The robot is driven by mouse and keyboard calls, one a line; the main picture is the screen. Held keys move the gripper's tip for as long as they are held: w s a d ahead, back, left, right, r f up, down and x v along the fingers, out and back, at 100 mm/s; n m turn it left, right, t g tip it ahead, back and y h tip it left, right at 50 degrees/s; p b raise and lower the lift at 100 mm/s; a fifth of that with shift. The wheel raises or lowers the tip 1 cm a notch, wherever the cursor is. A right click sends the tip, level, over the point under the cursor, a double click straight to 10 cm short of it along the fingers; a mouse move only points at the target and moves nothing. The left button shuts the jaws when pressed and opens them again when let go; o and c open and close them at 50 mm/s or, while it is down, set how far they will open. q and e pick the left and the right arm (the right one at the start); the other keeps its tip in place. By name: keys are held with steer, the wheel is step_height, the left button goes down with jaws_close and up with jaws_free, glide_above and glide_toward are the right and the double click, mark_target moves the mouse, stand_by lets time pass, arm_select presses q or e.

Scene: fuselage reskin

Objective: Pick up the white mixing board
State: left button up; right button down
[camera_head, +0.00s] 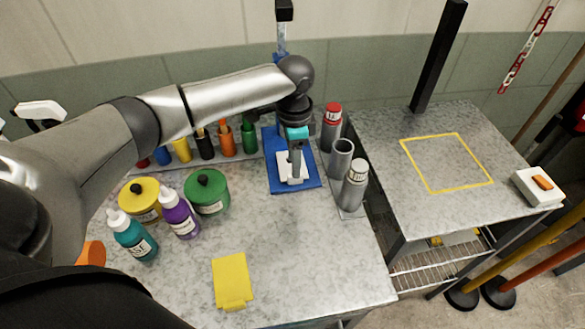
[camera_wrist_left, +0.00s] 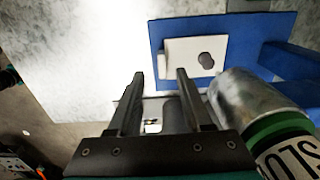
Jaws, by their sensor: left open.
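The white mixing board (camera_head: 287,175) is a small flat board on a blue holder (camera_head: 310,183) at the back of the near table. In the left wrist view the board (camera_wrist_left: 190,58) shows a dark oval spot, and the blue holder (camera_wrist_left: 265,32) surrounds it. My left gripper (camera_head: 295,172) reaches down in front of the board and hides part of it in the head view. In the left wrist view its two fingers (camera_wrist_left: 159,76) are apart with nothing held between them, near the board's lower left edge. My right gripper does not show.
Right of the holder stand a red-capped canister (camera_head: 332,128), a grey cylinder (camera_head: 341,160) and a pale-capped canister (camera_head: 353,187). A canister (camera_wrist_left: 250,105) is close beside the fingers in the wrist view.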

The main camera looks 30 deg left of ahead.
arm_select(q)
step_height(320, 180, down, 5)
steer(key=shift+w+a+r, duration=0.1)
steer(key=shift+a+r, duration=0.05)
jaws_close()
stand_by(0.4)
